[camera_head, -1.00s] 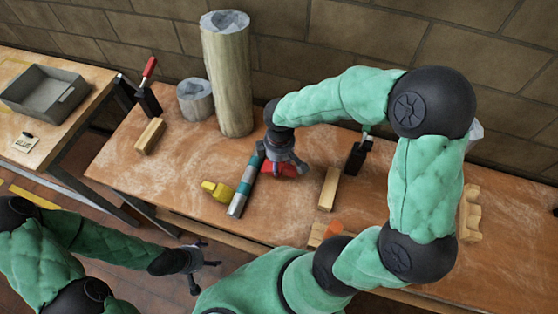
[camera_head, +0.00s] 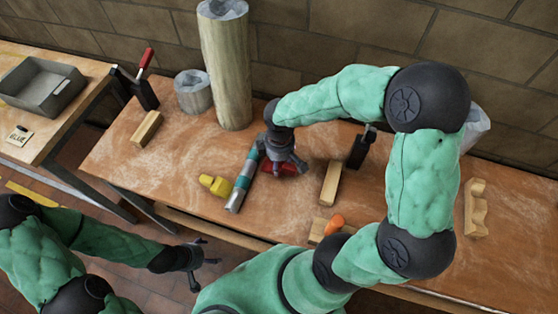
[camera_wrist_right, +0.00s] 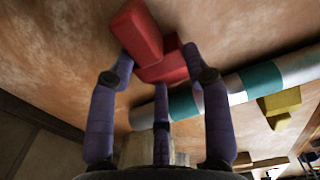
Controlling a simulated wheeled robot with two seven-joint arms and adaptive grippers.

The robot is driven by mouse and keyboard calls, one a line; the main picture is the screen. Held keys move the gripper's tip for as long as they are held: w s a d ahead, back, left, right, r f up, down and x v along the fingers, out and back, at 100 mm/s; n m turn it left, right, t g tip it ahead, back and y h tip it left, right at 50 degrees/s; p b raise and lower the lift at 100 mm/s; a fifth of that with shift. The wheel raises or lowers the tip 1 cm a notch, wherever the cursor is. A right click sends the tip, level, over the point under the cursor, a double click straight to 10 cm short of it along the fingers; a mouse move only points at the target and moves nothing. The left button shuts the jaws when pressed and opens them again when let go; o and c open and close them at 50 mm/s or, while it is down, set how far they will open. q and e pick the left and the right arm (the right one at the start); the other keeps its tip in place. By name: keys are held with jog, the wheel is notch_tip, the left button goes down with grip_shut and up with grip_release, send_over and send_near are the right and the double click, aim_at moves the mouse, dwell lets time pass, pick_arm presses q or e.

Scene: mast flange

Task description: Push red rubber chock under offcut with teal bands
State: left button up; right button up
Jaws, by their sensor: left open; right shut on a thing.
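The red rubber chock (camera_head: 281,168) lies on the workbench just right of the offcut with teal bands (camera_head: 243,180), a grey pipe-like piece. My right gripper (camera_head: 284,157) is low over the bench, shut on the chock and partly covering it in the head view. In the right wrist view the chock (camera_wrist_right: 138,32) sits between the fingers (camera_wrist_right: 160,72), and the banded offcut (camera_wrist_right: 285,72) runs close beside it. Whether chock and offcut touch is unclear. My left gripper (camera_head: 203,262) is open and empty in front of the bench.
A yellow chock (camera_head: 215,185) sits at the offcut's left side; it also shows in the right wrist view (camera_wrist_right: 280,104). Wooden blocks (camera_head: 330,184) (camera_head: 147,128), a black clamp (camera_head: 360,150) and a tall post (camera_head: 228,75) stand around. Bench space at the front left is clear.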

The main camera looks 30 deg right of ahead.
jog(key=shift+w+a, duration=0.65)
jog(key=shift+w, duration=0.15)
dwell(0.9)
jog(key=o, duration=1.3)
notch_tip(320, 180, up, 12)
jog(key=shift+s, duration=0.15)
